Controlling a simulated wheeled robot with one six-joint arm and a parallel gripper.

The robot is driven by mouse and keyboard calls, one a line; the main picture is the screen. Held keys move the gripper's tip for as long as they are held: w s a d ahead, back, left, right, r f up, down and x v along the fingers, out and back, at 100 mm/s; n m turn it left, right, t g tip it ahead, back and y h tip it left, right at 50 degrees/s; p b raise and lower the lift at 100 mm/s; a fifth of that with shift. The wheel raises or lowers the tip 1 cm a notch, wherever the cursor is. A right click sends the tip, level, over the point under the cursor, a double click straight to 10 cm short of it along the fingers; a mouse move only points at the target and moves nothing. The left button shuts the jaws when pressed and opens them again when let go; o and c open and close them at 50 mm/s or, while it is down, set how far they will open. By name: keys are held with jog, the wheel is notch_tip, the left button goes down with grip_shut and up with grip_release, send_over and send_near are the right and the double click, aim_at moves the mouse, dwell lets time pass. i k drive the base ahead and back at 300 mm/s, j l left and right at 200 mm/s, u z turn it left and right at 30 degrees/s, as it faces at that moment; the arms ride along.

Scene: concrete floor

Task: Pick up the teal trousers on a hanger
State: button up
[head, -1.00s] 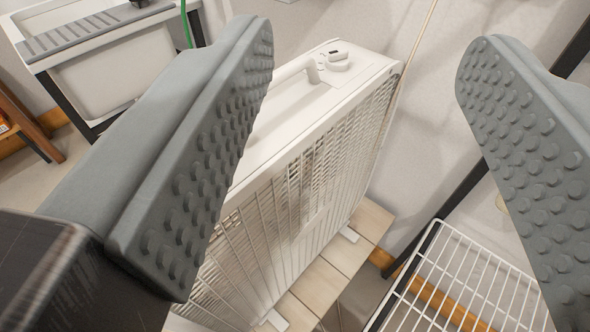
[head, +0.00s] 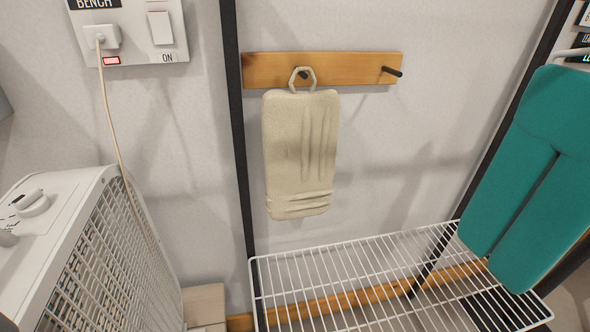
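The teal trousers (head: 535,165) hang at the right edge of the head view, legs down, in front of a dark post. The trousers hang over the right end of a white wire shelf. My gripper is not in view now, so its distance from the trousers cannot be told.
A beige towel (head: 300,155) hangs from a peg on a wooden rail (head: 350,70). The white wire shelf (head: 340,275) below looks empty.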

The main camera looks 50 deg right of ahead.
aim_at(525, 230)
jog(key=z, duration=2.4)
